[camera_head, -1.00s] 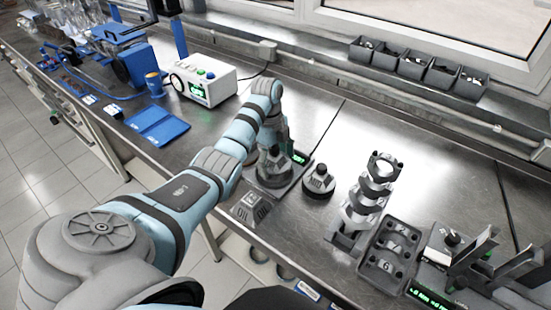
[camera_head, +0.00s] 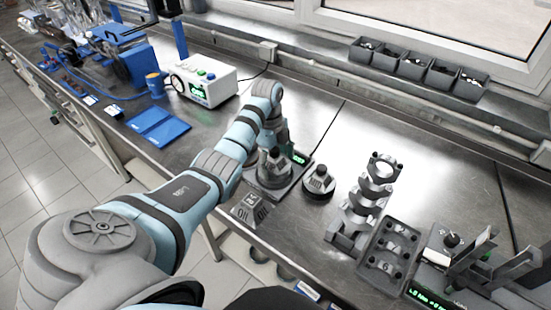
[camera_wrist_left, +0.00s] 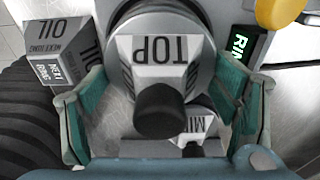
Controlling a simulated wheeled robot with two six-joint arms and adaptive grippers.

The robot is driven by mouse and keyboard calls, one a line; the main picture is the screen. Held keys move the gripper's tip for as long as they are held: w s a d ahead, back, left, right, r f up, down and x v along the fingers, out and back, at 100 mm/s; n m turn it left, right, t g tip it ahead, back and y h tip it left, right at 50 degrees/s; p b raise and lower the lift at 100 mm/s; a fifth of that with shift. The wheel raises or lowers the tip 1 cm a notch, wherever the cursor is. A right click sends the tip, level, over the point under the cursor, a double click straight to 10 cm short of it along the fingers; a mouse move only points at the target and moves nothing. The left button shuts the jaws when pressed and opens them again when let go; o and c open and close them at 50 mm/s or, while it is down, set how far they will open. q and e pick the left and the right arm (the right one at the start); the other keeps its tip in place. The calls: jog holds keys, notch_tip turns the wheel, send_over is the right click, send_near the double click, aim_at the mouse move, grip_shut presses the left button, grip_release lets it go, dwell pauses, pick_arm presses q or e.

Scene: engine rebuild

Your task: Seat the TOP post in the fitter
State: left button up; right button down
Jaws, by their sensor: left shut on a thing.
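The TOP post (camera_wrist_left: 160,65) is a grey block with a dark round knob, lettered TOP, in the left wrist view. It shows over a round grey disc, and in the head view the post (camera_head: 272,162) is at the fitter (camera_head: 299,159), a grey base with a green-lit display. The display (camera_wrist_left: 237,45) also shows at the right in the wrist view. My left gripper (camera_wrist_left: 162,108) has its teal fingers on either side of the post and is shut on it. I cannot tell whether the post is fully down. My right gripper is not in view.
The OIL post (camera_head: 250,209) stands in front of the fitter and another knobbed post (camera_head: 319,181) to its right. A ring stand (camera_head: 372,190), a numbered tray (camera_head: 390,252) and a display station (camera_head: 432,290) are further right. Clear bench (camera_head: 340,130) lies behind.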

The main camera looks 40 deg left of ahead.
aim_at(277, 150)
pick_arm(q)
jog(key=shift+f, duration=0.45)
dwell(0.6)
jog(key=o, duration=1.5)
jog(key=shift+c, duration=0.2)
notch_tip(277, 150, up, 5)
jog(key=p, duration=0.4)
jog(key=shift+f+p, duration=0.1)
jog(key=shift+p, duration=0.25)
jog(key=shift+r, duration=0.8)
jog(key=shift+d+f, duration=0.1)
